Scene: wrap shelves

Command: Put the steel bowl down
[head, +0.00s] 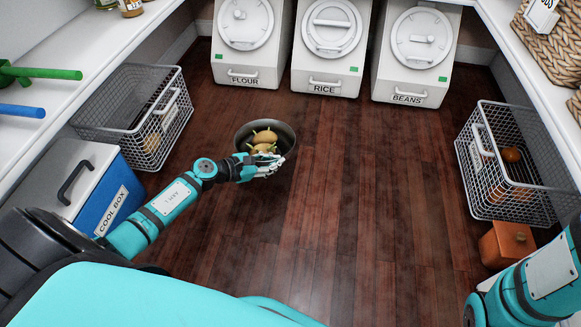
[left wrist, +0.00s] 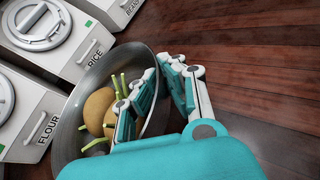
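The steel bowl (head: 241,135) is in the middle of the head view, over the dark wood floor, with brown potato-like things (head: 264,137) with green sprouts in it. My left gripper (head: 270,160) is at the bowl's near right rim. In the left wrist view the bowl (left wrist: 70,135) fills the left middle, and my left gripper (left wrist: 163,82) has one finger inside the wall and one outside, closed on the rim. The bowl looks held roughly level; its height above the floor is hard to tell. My right gripper is out of view; only its arm shows at lower right.
Bins marked flour (head: 246,40), rice (head: 331,45) and beans (head: 414,55) stand at the back. A wire basket (head: 125,105) and a cool box (head: 85,185) are at left. Another wire basket (head: 500,190) and an orange-brown box (head: 505,245) are at right. The middle floor is clear.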

